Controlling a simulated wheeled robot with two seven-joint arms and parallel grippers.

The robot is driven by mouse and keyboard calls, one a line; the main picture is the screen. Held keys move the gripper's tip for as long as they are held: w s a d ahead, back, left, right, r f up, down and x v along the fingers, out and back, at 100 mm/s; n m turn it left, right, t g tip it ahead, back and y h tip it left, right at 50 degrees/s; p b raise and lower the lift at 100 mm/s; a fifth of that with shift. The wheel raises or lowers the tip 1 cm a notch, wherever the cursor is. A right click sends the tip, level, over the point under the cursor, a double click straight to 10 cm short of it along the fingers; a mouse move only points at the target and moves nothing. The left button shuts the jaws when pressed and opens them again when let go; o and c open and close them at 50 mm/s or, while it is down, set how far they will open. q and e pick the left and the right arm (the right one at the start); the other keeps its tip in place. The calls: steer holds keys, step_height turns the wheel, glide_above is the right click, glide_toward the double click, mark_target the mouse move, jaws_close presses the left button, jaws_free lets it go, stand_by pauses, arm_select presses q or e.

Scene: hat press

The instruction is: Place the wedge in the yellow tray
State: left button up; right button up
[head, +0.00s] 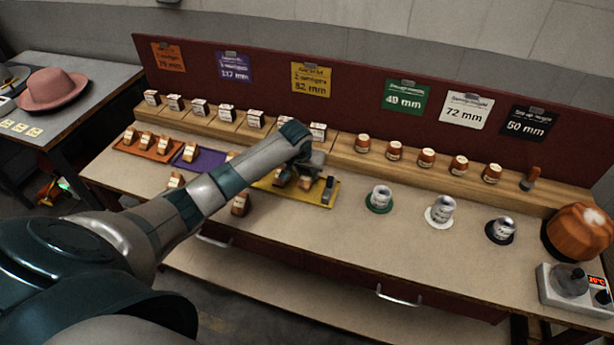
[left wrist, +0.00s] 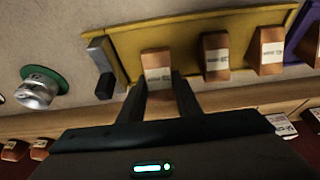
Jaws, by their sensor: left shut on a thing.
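The yellow tray (head: 312,196) lies on the bench below the yellow 82 mm sign, partly hidden behind my left arm. My left gripper (head: 298,172) is over it. In the left wrist view, my left gripper (left wrist: 158,88) is shut on a brown wedge (left wrist: 156,62) with a white label. The held wedge is over or in the tray (left wrist: 140,38); I cannot tell whether it touches the bottom. Two similar wedges (left wrist: 214,56) (left wrist: 268,48) stand beside it in a row in the tray. My right gripper is not in view.
A grey and black block (head: 328,189) sits at the yellow tray's right end. Loose wedges (head: 240,204) (head: 176,180) stand on the bench in front. The purple tray (head: 212,161) and orange tray (head: 150,154) lie left. A wooden shelf of labelled blocks runs behind. A green disc with a weight (head: 380,198) stands right.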

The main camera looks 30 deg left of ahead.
arm_select(q)
steer(key=shift+f, duration=1.1)
steer(key=shift+f, duration=0.1)
steer(key=o, duration=1.1)
steer(key=shift+c, duration=0.2)
steer(key=b+v, duration=0.2)
steer(key=v, duration=1)
steer(key=shift+s, duration=0.1)
